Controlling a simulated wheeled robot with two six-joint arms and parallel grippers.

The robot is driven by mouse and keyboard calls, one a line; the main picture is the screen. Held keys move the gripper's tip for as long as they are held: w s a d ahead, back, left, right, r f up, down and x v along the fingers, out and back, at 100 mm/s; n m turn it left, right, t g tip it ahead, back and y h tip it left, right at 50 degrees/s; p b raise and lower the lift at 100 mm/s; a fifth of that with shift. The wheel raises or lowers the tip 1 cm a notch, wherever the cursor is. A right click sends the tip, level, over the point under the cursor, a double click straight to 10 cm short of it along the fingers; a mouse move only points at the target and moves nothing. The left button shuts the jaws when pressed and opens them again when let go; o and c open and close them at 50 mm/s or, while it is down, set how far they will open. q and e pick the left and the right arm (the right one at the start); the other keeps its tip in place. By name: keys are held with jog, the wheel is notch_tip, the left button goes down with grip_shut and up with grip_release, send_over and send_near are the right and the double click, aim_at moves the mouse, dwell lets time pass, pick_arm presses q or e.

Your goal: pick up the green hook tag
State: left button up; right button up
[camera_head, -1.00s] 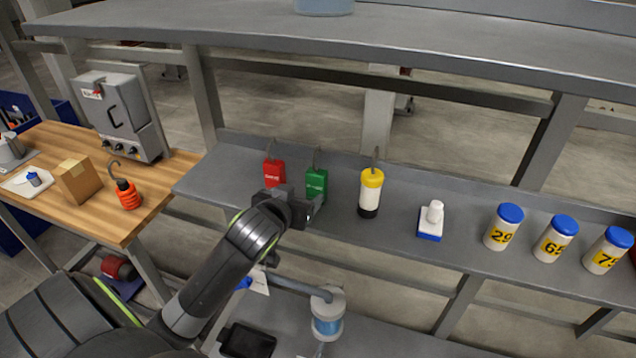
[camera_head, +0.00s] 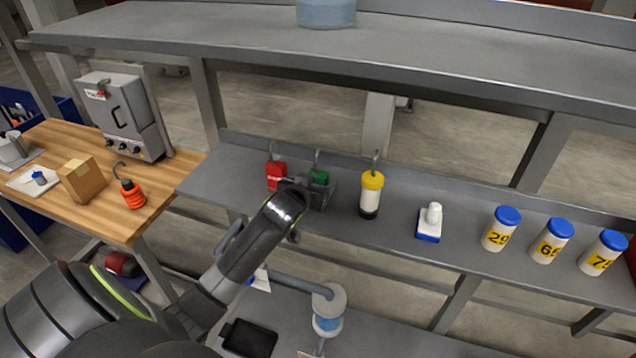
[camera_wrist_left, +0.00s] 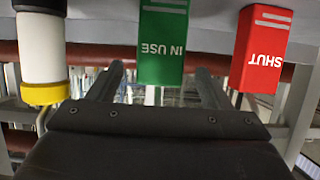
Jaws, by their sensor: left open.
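The green hook tag (camera_head: 319,178) stands on the grey shelf with its hook upward, and my gripper hides its lower part in the head view. In the left wrist view the green tag (camera_wrist_left: 163,42) reads "IN USE" upside down and lies between the two fingers, beyond or level with their tips. My left gripper (camera_head: 318,192) is open around or just in front of the tag; its fingers also show in the left wrist view (camera_wrist_left: 160,78). I see no finger clearly touching the tag. My right gripper is not in view.
A red "SHUT" tag (camera_head: 276,175) stands close on the left of the green one. A yellow-topped white cylinder with a hook (camera_head: 371,195) stands to the right. Further right are a white-and-blue block (camera_head: 430,222) and blue-lidded jars (camera_head: 501,229). An upper shelf (camera_head: 420,70) is above.

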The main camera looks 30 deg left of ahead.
aim_at(315, 160)
pick_arm(q)
jog(key=shift+w+a+f, duration=0.1)
jog(key=shift+w+f, duration=0.2)
jog(key=shift+w, duration=0.35)
jog(key=shift+c, duration=0.8)
jog(key=c, duration=0.9)
jog(key=shift+r+b, duration=0.7)
jog(key=shift+r, duration=4.35)
jog(key=shift+c, duration=0.2)
